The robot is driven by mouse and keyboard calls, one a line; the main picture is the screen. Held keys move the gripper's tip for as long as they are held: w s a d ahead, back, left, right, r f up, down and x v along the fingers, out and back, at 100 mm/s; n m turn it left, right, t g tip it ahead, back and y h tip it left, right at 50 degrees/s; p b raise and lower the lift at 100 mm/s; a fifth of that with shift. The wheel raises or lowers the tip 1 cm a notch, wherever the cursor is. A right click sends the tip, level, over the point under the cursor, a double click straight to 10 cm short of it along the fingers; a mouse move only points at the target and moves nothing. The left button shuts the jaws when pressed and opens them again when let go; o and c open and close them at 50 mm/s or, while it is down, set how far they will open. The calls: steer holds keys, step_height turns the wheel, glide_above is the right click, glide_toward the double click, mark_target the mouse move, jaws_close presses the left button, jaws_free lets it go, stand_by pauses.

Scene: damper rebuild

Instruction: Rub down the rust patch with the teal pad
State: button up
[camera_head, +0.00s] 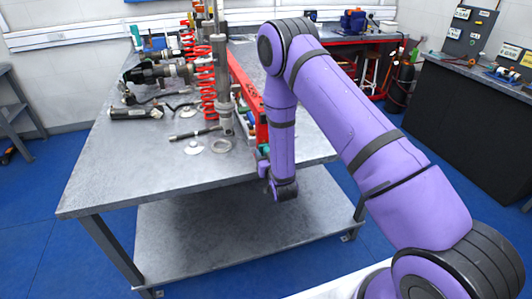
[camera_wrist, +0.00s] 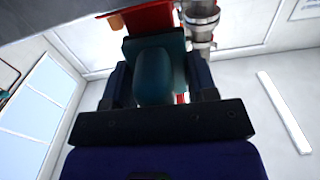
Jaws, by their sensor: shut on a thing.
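The teal pad (camera_wrist: 153,75) sits between the two dark fingers of my gripper (camera_wrist: 158,82) in the wrist view, and the gripper is shut on it. In the head view, a small teal bit (camera_head: 264,150) shows at my wrist by the table's front edge; most of the gripper is hidden there by my arm. A red part (camera_wrist: 150,18) is just beyond the pad in the wrist view; I cannot tell whether they touch. I cannot make out the rust patch in either view.
The grey metal workbench (camera_head: 110,185) has a clear front left. An upright damper (camera_head: 220,80), a red coil spring (camera_head: 205,85) and a red stand (camera_head: 262,130) are close to my arm. A shaft (camera_head: 195,134) and pale rings (camera_head: 221,146) lie on the bench.

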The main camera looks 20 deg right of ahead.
mark_target(264, 134)
steer(key=shift+w+r, duration=0.15)
steer(key=shift+r, duration=0.75)
steer(key=shift+c, duration=0.7)
steer(key=shift+r, duration=0.9)
steer(key=shift+r, duration=0.1)
steer(key=shift+r, duration=1.7)
steer(key=shift+w, duration=0.1)
